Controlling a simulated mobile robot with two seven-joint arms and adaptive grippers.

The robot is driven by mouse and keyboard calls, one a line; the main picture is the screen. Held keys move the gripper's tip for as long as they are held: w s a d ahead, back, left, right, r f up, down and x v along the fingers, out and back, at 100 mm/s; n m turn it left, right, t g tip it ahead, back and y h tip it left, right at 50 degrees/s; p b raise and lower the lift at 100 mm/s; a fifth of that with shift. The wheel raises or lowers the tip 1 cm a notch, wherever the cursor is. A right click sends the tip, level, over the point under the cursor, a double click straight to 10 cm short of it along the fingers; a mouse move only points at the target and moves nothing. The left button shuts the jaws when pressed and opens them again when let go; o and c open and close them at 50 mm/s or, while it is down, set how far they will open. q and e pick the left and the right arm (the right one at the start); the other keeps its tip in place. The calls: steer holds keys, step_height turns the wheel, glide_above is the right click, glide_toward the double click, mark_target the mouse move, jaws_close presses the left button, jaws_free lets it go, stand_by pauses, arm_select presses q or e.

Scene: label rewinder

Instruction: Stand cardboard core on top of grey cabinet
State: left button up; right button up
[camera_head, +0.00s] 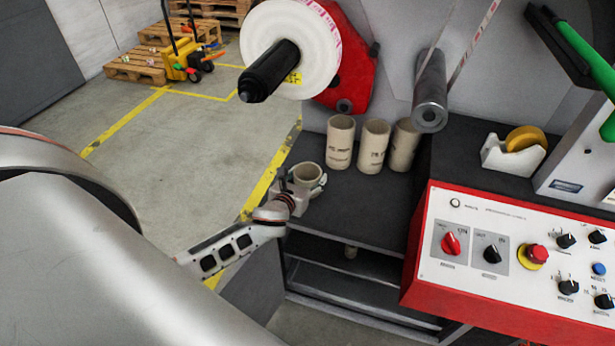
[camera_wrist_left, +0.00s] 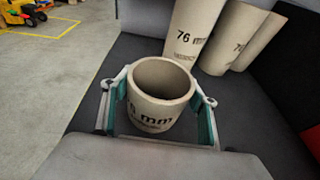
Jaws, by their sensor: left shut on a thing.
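A short beige cardboard core (camera_head: 307,175) stands near the front left corner of the dark cabinet top (camera_head: 335,212). My left gripper (camera_head: 304,186) is shut on it, one finger on each side. In the left wrist view the core (camera_wrist_left: 161,97) is upright with its open end up, between the green-padded fingers (camera_wrist_left: 160,118). Its printed "76 mm" faces the wrist. The core's lower edge is close to the dark surface; whether it touches cannot be told. My right gripper is not in view.
Three taller cores (camera_head: 374,147) stand in a row behind, near the machine. A large label roll (camera_head: 290,48) on a black spindle and a steel roller (camera_head: 431,95) overhang the surface. A red-edged control panel (camera_head: 520,250) bounds the right. The surface's middle is clear.

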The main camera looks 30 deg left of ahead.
arm_select(q)
steer(key=shift+f, duration=0.1)
steer(key=o, duration=1)
steer(key=shift+o, duration=0.6)
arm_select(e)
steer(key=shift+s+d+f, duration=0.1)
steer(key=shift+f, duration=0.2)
